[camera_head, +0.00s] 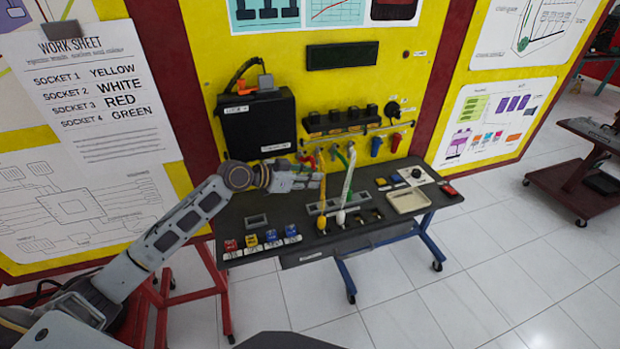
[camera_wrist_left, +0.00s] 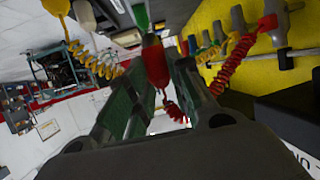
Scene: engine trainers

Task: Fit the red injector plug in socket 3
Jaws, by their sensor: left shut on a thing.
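My left gripper (camera_head: 312,180) is above the back part of the dark bench. In the left wrist view its fingers (camera_wrist_left: 158,90) are shut on the red injector plug (camera_wrist_left: 155,60), which has a coiled red cable (camera_wrist_left: 176,108). In the head view the red cable (camera_head: 306,160) shows behind the gripper, but I cannot make out the plug. Toward the bench front, a yellow plug (camera_head: 321,222) and a white plug (camera_head: 341,217) stand upright in the socket row. Two dark sockets, the third (camera_head: 359,219) and fourth (camera_head: 376,214), look empty to their right. My right gripper is out of view.
The work sheet (camera_head: 95,90) lists socket 3 as red. The yellow cable (camera_head: 322,188) and white cable (camera_head: 348,180) hang close beside the gripper.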

